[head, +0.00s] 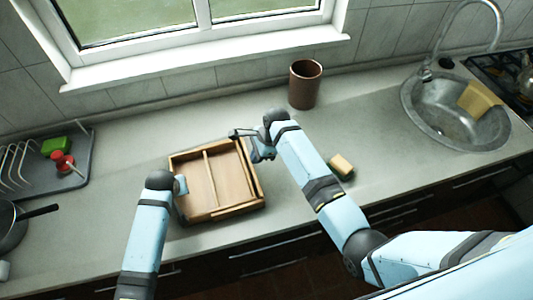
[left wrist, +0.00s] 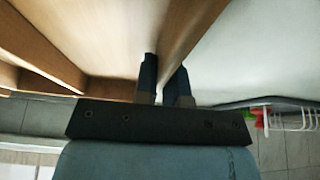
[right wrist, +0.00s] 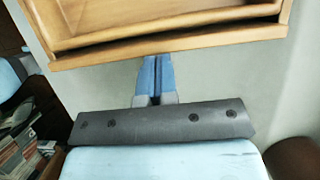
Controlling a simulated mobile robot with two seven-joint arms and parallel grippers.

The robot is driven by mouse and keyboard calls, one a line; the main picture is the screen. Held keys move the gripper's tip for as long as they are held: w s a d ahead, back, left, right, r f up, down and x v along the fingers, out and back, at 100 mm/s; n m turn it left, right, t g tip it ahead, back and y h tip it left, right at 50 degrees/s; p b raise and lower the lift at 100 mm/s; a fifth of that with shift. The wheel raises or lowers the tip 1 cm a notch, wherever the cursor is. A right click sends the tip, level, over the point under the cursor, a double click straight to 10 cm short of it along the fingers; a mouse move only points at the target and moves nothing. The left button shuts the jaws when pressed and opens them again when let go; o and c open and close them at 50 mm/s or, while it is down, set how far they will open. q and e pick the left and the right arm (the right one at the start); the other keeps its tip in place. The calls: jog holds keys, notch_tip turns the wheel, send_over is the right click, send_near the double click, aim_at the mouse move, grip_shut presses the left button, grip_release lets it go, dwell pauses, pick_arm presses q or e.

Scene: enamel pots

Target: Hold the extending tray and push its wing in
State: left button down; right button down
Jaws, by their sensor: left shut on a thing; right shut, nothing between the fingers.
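The wooden extending tray (head: 192,213) lies on the counter, with a divider across its inside. My left gripper (head: 181,186) is at its left wall. In the left wrist view the left fingers (left wrist: 165,80) are shut on that wall, one on each side. My right gripper (head: 258,152) is at the tray's right side, near the far corner. In the right wrist view its fingers (right wrist: 157,75) are shut and empty, pointing at the tray's outer edge (right wrist: 170,47). I cannot tell whether they touch it. A narrow dark gap runs between that outer edge and the inner rim; the wing's extent is unclear.
A brown cup (head: 304,88) stands behind my right arm. A sponge (head: 341,166) lies to the right of that arm. A dish rack (head: 75,180) and a pan (head: 12,228) are at the left, a sink (head: 415,105) at the right. Counter between tray and rack is clear.

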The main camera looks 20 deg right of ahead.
jog(key=shift+a, duration=0.6)
jog(key=shift+d, duration=0.35)
jog(key=d, duration=0.2)
jog(key=d+r, duration=0.1)
jog(key=d, duration=0.1)
jog(key=shift+w+r, duration=0.1)
jog(key=shift+r, duration=0.05)
pick_arm(q)
jog(key=c, duration=1.3)
grip_release()
pick_arm(e)
jog(key=v, duration=0.8)
jog(key=shift+r, duration=0.35)
jog(key=shift+d, duration=0.1)
